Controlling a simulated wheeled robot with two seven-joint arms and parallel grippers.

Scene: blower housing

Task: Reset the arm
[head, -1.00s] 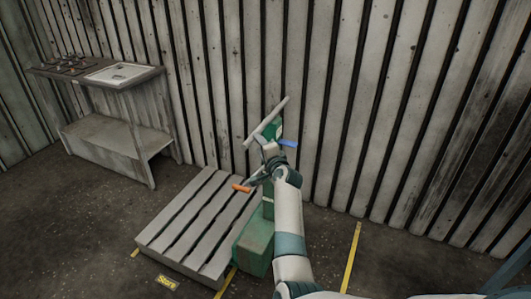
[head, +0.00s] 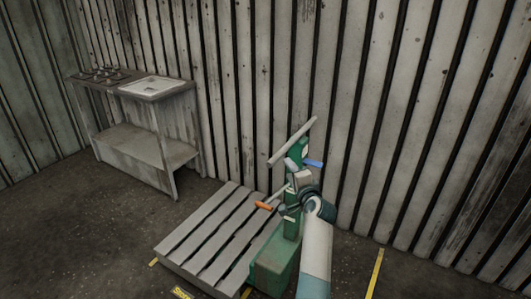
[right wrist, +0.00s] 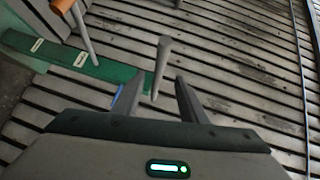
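A green post-like stand (head: 275,262) rises beside the pallet. At its top are a long pale grey bar (head: 292,142) set at a slant, a blue handle (head: 314,163) and, lower down, a lever with an orange grip (head: 263,206). My right gripper (head: 294,184) is close to these parts, and my arm hides some of the stand. In the right wrist view my gripper (right wrist: 157,92) is open, with a grey rod (right wrist: 162,62) showing between its fingers. Contact cannot be told. The orange grip (right wrist: 63,5) and the green labelled part (right wrist: 75,65) are at upper left. My left gripper is not in view.
A grey slatted pallet (head: 215,235) lies left of the stand. A worn bench (head: 150,150) with a white tray (head: 152,87) stands at the back left. A corrugated wall (head: 420,130) is close behind. Yellow floor lines (head: 374,272) mark the floor.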

